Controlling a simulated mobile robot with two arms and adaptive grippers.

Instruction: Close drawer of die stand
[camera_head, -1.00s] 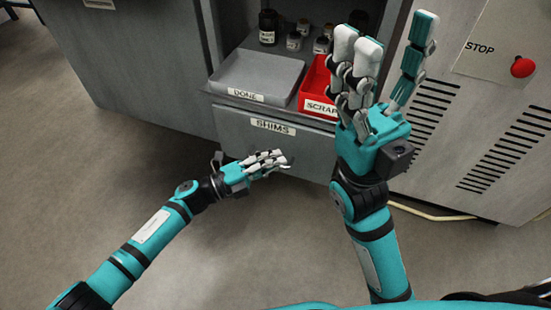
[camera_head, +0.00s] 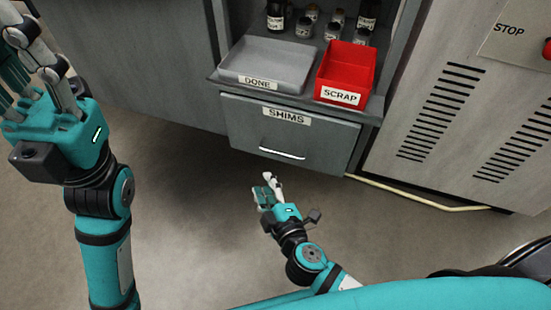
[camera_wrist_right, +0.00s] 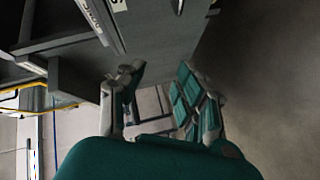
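The die stand (camera_head: 215,80) is a grey cabinet at the top middle of the head view. Its drawer (camera_head: 240,127) has a SHIMS label and a bright bar handle (camera_head: 282,153). The drawer front sits under the shelf edge, with no open interior showing. My right gripper (camera_head: 266,188) is open and empty, just in front of and below the drawer, apart from the handle. In the right wrist view its fingers (camera_wrist_right: 158,95) are spread, with grey cabinet surfaces beyond. My left gripper (camera_head: 35,75) is raised at the far left, open and empty, its fingertips partly out of frame.
A grey DONE tray (camera_head: 258,82) and a red SCRAP bin (camera_head: 341,95) stand on the shelf above the drawer, with several small bottles behind. A vented cabinet with a STOP sign (camera_head: 509,30) stands at right. A yellow cable (camera_head: 440,207) lies on the floor. The floor in front is clear.

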